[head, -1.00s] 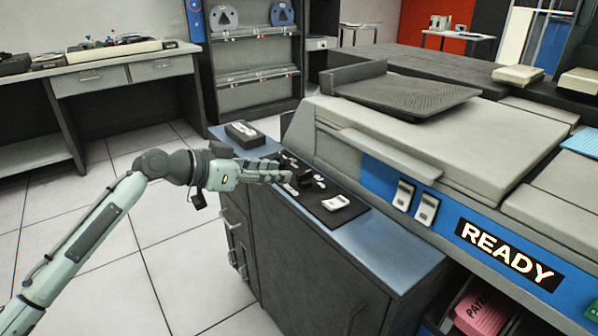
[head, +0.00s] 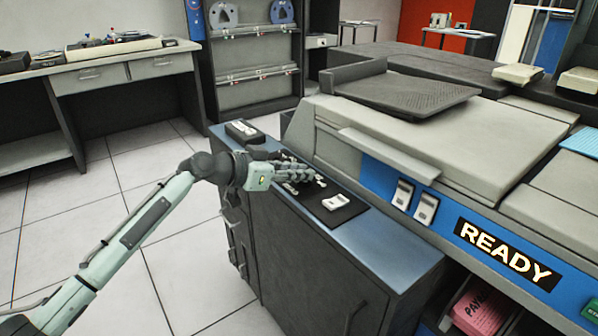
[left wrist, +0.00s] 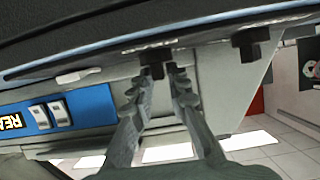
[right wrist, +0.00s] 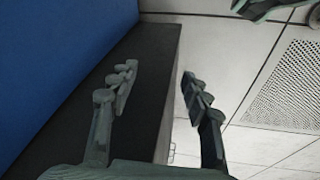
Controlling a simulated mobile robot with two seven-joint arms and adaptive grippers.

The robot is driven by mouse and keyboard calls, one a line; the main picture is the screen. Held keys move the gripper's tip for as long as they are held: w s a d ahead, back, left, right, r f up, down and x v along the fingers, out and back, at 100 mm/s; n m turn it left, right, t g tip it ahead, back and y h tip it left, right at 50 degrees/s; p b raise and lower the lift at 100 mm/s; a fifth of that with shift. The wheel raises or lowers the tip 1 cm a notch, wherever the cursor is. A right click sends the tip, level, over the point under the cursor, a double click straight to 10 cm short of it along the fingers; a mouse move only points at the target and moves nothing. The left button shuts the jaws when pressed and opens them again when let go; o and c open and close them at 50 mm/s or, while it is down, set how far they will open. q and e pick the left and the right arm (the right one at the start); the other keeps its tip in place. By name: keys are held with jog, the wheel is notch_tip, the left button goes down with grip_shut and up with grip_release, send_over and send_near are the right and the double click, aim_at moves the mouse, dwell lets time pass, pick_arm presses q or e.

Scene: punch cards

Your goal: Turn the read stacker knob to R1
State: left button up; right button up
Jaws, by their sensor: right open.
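My left gripper (head: 299,173) reaches over the dark control panel (head: 352,211) on the blue-topped cabinet. Its fingers hide part of the panel in the head view. In the left wrist view, my left gripper's fingertips (left wrist: 160,78) are close together, one on either side of a black knob (left wrist: 156,58). Whether they press on it is unclear. The knob labels and R1 mark are not readable. My right gripper (right wrist: 158,80) is open and empty beside a dark surface, with floor beyond.
A white switch (head: 336,202) sits near the panel's front end. A small dark box (head: 242,131) stands at the cabinet's far end. The large grey machine (head: 420,150) rises right behind the panel. The floor (head: 180,250) left of the cabinet is clear.

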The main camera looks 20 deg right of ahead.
pick_arm(q)
grip_shut()
pick_arm(e)
jog(key=shift+r, duration=0.1)
pick_arm(q)
jog(key=n+t+p, duration=0.1)
jog(key=n+t+y+p, duration=0.1)
jog(key=n+t, duration=0.1)
jog(key=shift+s+d+p, duration=0.2)
jog(key=shift+s+p, duration=0.1)
jog(key=shift+n+t+y, duration=0.5)
jog(key=shift+t+y, duration=0.1)
jog(key=shift+s+d+n+t+y, duration=0.15)
jog(key=shift+n+t+y, duration=0.45)
jog(key=shift+n, duration=0.2)
jog(key=shift+n+t+y, duration=1)
jog(key=shift+n+y, duration=0.5)
jog(key=shift+y, duration=0.1)
pick_arm(e)
jog(key=s+d+f, duration=0.1)
jog(key=s+f, duration=0.3)
jog(key=f, duration=0.3)
jog(key=shift+f+g, duration=0.4)
